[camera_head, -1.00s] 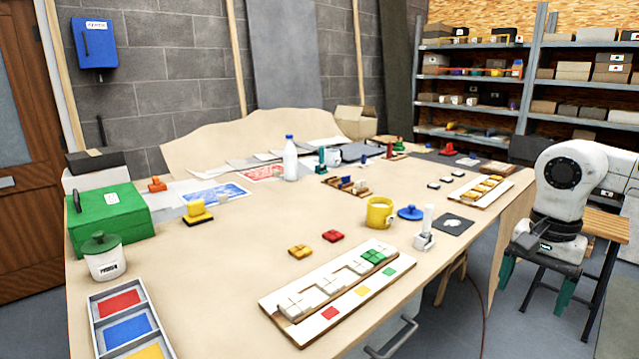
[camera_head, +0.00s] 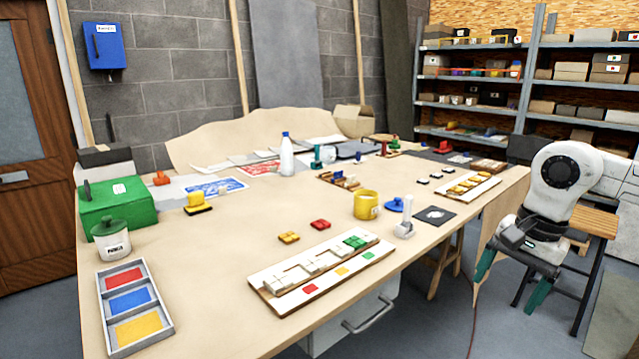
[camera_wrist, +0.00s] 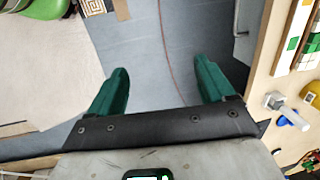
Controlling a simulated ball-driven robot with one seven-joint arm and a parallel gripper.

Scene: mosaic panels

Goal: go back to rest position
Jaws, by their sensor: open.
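My gripper (camera_head: 512,280) hangs off the right edge of the workbench (camera_head: 245,235), beside a stool. Its two green fingers are spread apart with nothing between them. In the wrist view my gripper (camera_wrist: 162,68) is open over the grey floor (camera_wrist: 165,40), and the bench edge with its mosaic panel shows at right.
On the bench stand a mosaic panel (camera_head: 272,285) with white and green tiles, a yellow mug (camera_head: 366,205), a white bottle (camera_head: 286,158) and a tray (camera_head: 167,326) of coloured squares. A wooden stool (camera_head: 592,222) stands behind my gripper. Shelves (camera_head: 480,103) line the back.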

